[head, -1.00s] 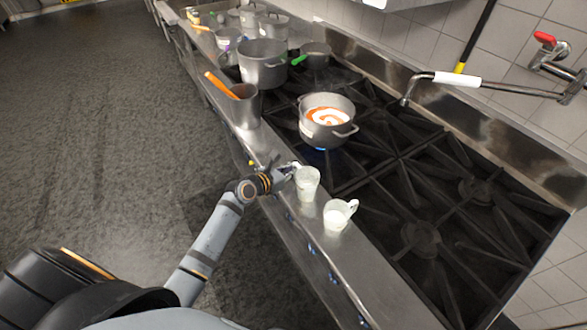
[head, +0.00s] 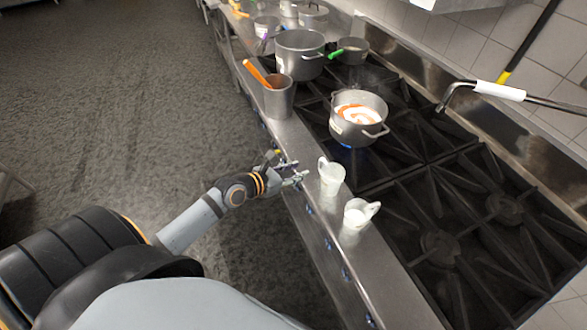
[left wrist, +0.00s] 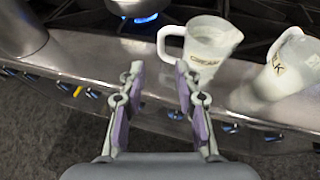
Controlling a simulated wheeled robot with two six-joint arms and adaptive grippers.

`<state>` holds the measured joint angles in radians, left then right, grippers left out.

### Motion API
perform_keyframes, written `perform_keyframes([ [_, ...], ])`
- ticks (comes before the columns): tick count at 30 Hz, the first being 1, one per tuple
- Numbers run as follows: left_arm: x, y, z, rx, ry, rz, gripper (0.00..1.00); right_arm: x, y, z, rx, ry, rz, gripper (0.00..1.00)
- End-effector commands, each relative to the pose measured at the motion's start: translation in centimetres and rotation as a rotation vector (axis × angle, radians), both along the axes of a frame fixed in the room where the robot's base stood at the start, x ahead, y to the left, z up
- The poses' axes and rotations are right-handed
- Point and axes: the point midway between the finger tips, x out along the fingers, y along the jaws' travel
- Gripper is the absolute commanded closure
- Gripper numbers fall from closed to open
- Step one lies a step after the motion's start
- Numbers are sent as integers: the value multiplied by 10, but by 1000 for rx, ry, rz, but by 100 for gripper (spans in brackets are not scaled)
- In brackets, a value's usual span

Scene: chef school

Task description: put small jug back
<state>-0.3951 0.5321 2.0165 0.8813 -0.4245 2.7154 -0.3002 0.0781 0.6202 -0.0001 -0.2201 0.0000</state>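Two small white jugs stand upright on the steel front ledge of the stove. The first jug (head: 332,178) is nearer the pot and in the left wrist view (left wrist: 208,62) its label appears to read "CREAM". The second jug (head: 356,214) stands just nearer me and shows a label ending in "LK" in the left wrist view (left wrist: 285,68). My left gripper (head: 300,175) is open and empty, left of the cream jug and apart from it. In the left wrist view its fingers (left wrist: 158,88) are spread, with the cream jug beyond them to the right. My right gripper is not in view.
A pot (head: 358,122) with orange soup and a white swirl sits over a lit blue burner. A tall steel container (head: 279,100) with an orange-handled tool stands farther along the ledge. Stove knobs (head: 327,243) line the front. The nearer grates (head: 460,225) are empty.

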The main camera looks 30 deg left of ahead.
Motion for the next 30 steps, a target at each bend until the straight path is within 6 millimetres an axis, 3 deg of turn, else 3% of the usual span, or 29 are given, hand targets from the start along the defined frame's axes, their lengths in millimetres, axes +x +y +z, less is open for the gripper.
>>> perform_keyframes([
  [5,-11,3,6,-1,0,-3,67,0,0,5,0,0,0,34],
  [16,-11,4,5,-1,-2,-2,67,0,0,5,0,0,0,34],
  [19,-10,14,-11,71,-2,-2,67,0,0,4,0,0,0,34],
  [20,-10,22,-23,130,-5,-6,67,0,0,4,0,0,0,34],
  [22,-15,47,-67,337,0,-32,67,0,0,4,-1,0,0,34],
  [25,-41,89,-156,755,50,-166,67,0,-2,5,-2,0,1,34],
  [27,-75,110,-220,1049,104,-346,67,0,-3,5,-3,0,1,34],
  [29,-111,118,-272,1268,147,-551,67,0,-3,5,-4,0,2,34],
  [30,-139,120,-304,1396,168,-713,67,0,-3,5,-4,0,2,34],
])
